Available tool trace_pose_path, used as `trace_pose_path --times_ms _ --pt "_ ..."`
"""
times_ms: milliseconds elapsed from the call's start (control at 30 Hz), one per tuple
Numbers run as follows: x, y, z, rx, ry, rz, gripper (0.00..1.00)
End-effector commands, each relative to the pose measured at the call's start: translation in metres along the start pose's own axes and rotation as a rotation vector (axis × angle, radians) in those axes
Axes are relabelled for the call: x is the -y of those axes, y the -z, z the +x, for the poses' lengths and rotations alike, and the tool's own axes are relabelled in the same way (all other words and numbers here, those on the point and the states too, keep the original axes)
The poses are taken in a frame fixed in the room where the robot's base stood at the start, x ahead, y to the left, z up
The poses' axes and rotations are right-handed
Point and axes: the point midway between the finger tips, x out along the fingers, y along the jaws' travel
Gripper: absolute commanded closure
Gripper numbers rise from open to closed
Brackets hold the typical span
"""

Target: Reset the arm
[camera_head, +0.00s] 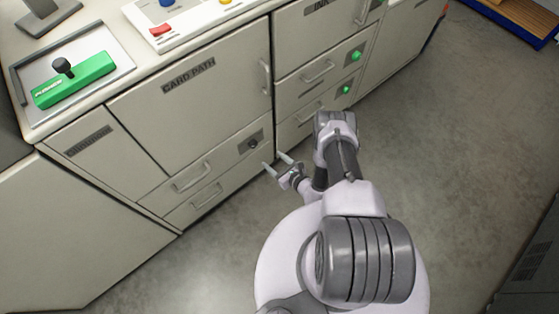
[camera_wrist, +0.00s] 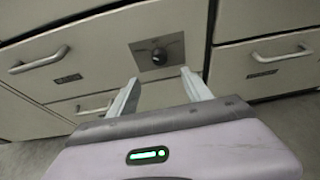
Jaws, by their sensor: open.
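My gripper (camera_head: 277,163) is at the end of my arm, low in front of the cabinet (camera_head: 140,130), with its two fingers apart and nothing between them. In the wrist view my gripper (camera_wrist: 160,88) points at the cabinet front, just below a dark knob (camera_wrist: 160,55) on a grey plate. That knob also shows in the head view (camera_head: 253,144), left of the fingertips. I cannot tell whether a fingertip touches the cabinet. My arm reaches forward and bends down from my body.
Drawers with bar handles, one handle (camera_head: 190,178) left of my gripper, fill the cabinet front. Green knobs (camera_head: 355,56) are on drawers to the right. A green handled block (camera_head: 75,80) lies in a tray on top. Grey floor (camera_head: 450,160) on the right is clear.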

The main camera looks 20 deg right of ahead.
Motion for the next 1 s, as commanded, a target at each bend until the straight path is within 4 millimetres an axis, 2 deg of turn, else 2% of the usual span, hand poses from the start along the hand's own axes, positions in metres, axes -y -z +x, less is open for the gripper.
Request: trace_pose_path --times_ms 33,100,200,633,700,767,833,867,900,933,967,1000 --pt "0.000 -0.003 -0.013 -0.002 0.002 0.004 0.42" --pt "0.001 -0.001 -0.024 -0.002 0.002 0.003 0.42" --pt "0.000 0.000 -0.033 -0.001 0.001 0.001 0.42" --pt "0.000 0.001 -0.034 0.000 -0.001 -0.001 0.42" --pt "0.001 -0.005 -0.032 0.007 -0.011 -0.008 0.42" --pt "0.004 -0.029 -0.025 0.030 -0.048 -0.034 0.42" --pt "0.006 -0.083 -0.012 0.078 -0.140 -0.095 0.42" --pt "0.004 -0.113 -0.008 0.101 -0.195 -0.132 0.42" --pt "-0.001 -0.156 -0.004 0.131 -0.276 -0.189 0.42" --pt "-0.007 -0.188 -0.004 0.151 -0.339 -0.236 0.42" --pt "-0.015 -0.220 -0.007 0.168 -0.403 -0.287 0.42" --pt "-0.028 -0.261 -0.014 0.186 -0.488 -0.360 0.42"
